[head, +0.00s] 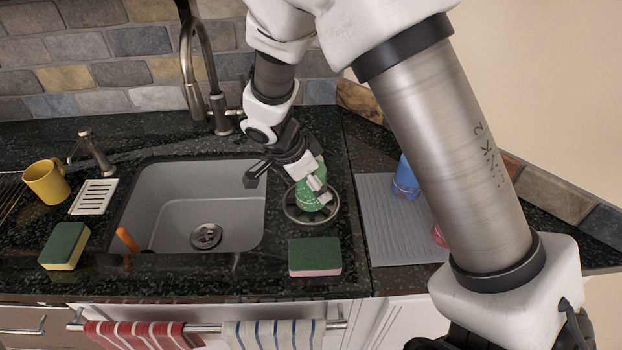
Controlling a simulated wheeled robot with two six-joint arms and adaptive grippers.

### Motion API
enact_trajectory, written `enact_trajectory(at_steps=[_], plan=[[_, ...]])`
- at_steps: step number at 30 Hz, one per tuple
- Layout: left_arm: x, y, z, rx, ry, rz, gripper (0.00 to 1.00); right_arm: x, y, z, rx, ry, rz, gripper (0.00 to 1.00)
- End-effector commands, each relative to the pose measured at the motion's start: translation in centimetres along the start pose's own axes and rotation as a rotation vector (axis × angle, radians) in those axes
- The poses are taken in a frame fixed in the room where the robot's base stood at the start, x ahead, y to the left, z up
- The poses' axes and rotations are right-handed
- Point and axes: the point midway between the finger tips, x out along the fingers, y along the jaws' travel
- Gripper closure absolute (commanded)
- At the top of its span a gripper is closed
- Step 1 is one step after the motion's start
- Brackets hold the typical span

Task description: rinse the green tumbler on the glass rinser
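The green tumbler (301,198) stands on the round, dark-rimmed glass rinser (288,208) at the right of the sink. Part of it is hidden behind my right gripper (287,181). The gripper's fingers are spread apart. One finger is over the sink's right edge, left of the tumbler, and the other overlaps the tumbler in the picture. Whether that finger touches it I cannot tell. My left gripper is not in view.
A grey sink (165,205) with a tall faucet (193,75) lies left of the rinser. A sponge (314,256) lies in front of the rinser. A ridged grey mat (385,225) at right holds a blue cup (405,180). A yellow mug (44,182) and another sponge (65,245) are at left.

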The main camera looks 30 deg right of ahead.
Motion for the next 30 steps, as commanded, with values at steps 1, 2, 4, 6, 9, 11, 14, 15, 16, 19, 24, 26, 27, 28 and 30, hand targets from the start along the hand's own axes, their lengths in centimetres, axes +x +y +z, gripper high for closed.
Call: enact_trajectory(at_steps=[1, 2, 4, 6, 9, 11, 14, 15, 16, 19, 24, 26, 27, 28, 30], plan=[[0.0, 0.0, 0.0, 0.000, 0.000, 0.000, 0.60, 0.1, 0.1, 0.0, 0.000, 0.000, 0.002, 0.72], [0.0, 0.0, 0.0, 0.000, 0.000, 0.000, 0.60, 0.1, 0.1, 0.0, 0.000, 0.000, 0.002, 0.72], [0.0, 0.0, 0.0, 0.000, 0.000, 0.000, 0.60, 0.1, 0.1, 0.0, 0.000, 0.000, 0.002, 0.72], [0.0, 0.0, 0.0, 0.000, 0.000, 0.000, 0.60, 0.1, 0.1, 0.0, 0.000, 0.000, 0.002, 0.72], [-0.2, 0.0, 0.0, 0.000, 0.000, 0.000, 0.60, -0.3, 0.1, -0.1, 0.000, 0.000, 0.002, 0.72], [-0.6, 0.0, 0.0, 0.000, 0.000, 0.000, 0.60, -0.8, 0.1, -0.3, 0.000, 0.000, 0.001, 0.72], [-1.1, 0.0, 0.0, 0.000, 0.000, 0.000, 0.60, -1.7, 0.0, -0.8, -0.001, 0.000, 0.000, 0.72], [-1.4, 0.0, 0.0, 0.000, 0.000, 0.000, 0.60, -2.1, 0.0, -0.9, -0.001, 0.000, 0.000, 0.72], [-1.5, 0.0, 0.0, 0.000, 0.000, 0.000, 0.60, -2.4, 0.0, -1.1, -0.001, 0.000, 0.000, 0.72], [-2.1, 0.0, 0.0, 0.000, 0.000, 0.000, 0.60, -3.3, 0.0, -1.5, 0.001, 0.000, 0.000, 0.72], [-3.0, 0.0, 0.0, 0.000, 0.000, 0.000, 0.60, -4.8, 0.0, -2.1, 0.000, -0.001, -0.001, 0.72], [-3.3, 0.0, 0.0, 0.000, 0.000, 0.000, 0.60, -5.3, 0.0, -2.4, 0.000, 0.000, -0.001, 0.72], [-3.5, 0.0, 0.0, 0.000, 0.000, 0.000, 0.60, -5.7, 0.0, -2.5, 0.001, 0.000, -0.001, 0.72], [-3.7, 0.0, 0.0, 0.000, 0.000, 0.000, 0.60, -5.9, 0.0, -2.7, 0.001, 0.000, -0.001, 0.72], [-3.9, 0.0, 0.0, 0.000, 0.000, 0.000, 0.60, -6.4, 0.0, -2.9, 0.000, 0.000, 0.000, 0.72]])
